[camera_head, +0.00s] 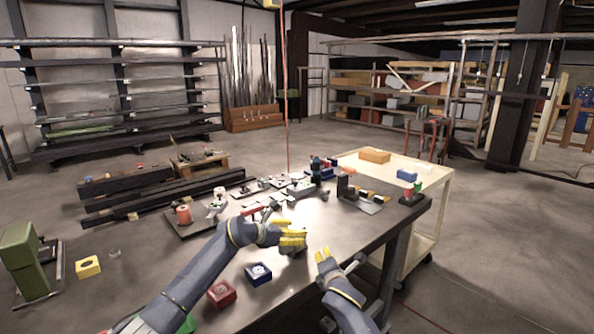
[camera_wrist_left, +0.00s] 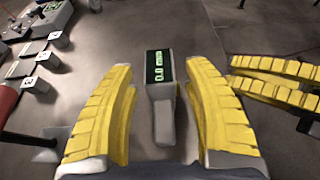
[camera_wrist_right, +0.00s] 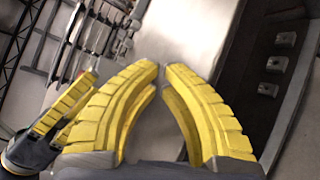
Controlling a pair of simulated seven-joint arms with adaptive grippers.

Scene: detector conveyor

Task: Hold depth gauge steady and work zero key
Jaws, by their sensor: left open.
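The depth gauge (camera_wrist_left: 160,85) is a grey body with a lit green display, lying on the dark table in the left wrist view. My left gripper (camera_head: 292,240) is open; in the left wrist view its yellow fingers (camera_wrist_left: 160,95) stand either side of the gauge with gaps. In the head view I cannot make the gauge out behind that gripper. I cannot single out the zero key. My right gripper (camera_head: 325,257) is to the right of the left one, and its fingers also show at the right of the left wrist view. In the right wrist view its fingertips (camera_wrist_right: 162,68) nearly meet, with nothing visible between them.
A red box (camera_head: 221,293) and a blue box (camera_head: 258,273) sit on the near part of the table. Several small parts and devices crowd its far side. A cream cart (camera_head: 440,190) stands to the right. A dark strip with several small grey blocks (camera_wrist_right: 285,40) shows in the right wrist view.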

